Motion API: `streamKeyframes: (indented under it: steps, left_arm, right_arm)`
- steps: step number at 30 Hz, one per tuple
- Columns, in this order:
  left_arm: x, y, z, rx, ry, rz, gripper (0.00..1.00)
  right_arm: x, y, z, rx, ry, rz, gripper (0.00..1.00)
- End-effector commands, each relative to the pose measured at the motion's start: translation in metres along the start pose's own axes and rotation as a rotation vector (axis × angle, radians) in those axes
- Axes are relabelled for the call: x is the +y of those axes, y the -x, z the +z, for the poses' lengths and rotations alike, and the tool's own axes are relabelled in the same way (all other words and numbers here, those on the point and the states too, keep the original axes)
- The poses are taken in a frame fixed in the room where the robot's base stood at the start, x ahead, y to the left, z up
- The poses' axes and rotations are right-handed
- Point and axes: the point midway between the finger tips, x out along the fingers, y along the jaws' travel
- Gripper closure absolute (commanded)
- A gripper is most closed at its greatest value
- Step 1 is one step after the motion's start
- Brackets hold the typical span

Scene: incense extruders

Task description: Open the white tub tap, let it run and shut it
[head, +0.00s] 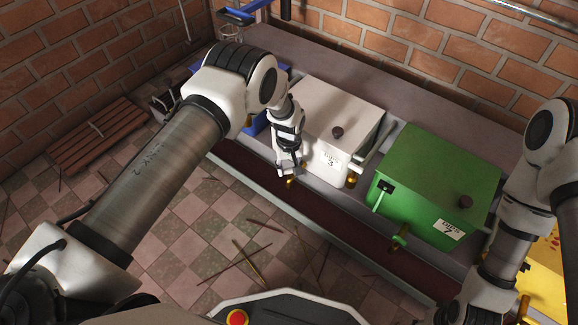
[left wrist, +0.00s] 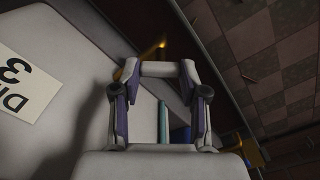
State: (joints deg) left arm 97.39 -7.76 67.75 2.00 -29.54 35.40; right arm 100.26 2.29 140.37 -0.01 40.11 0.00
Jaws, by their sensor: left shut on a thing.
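The white tub (head: 333,112), labelled with a 3, stands against the back wall with its lid closed. Its label also shows in the left wrist view (left wrist: 25,85). My left gripper (head: 287,174) is at the left part of the tub's front, shut on the tap. The brass tap (head: 290,183) shows just below the fingers. In the left wrist view, the tap (left wrist: 155,50) shows beyond my fingertips (left wrist: 166,69). The fingers hide the handle, and I cannot tell how far it is turned. No running liquid is visible. My right arm is at the right edge; its gripper is out of view.
A green tub (head: 440,170) stands right of the white one, and a yellow tub (head: 545,280) is behind my right arm. A blue object (head: 258,122) is at the left. A dark trough (head: 330,225) runs along the front. Sticks lie on the tiled floor (head: 240,250).

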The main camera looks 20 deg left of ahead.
Motion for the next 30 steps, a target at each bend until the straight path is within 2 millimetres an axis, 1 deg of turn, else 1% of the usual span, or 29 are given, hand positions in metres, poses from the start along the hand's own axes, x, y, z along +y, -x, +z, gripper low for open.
streamKeyframes:
  steps: [13, 14, 15, 25, 28, 30]
  left_arm:
    - [-0.001, -0.002, 0.002, -0.005, 0.011, -0.003, 0.91]
    - [-0.001, -0.002, 0.002, -0.005, 0.011, -0.003, 0.46]
    - [-0.001, -0.002, 0.002, -0.005, 0.011, -0.003, 0.32]
    - [0.000, 0.001, 0.001, -0.001, 0.010, -0.001, 0.31]
    - [0.000, 0.011, 0.000, 0.000, 0.010, 0.000, 0.31]
    - [0.001, 0.024, 0.000, 0.000, 0.011, 0.000, 0.31]
  right_arm:
    - [0.000, 0.000, 0.000, 0.000, 0.000, 0.000, 0.60]
    - [0.000, 0.000, 0.000, 0.000, 0.000, 0.000, 0.60]
    - [0.000, 0.000, 0.000, 0.000, 0.000, 0.000, 0.60]
    - [0.000, 0.000, 0.000, 0.000, 0.000, 0.000, 0.60]
    - [0.000, 0.000, 0.000, 0.000, 0.000, 0.000, 0.60]
    - [0.000, 0.000, 0.000, 0.000, 0.000, 0.000, 0.60]
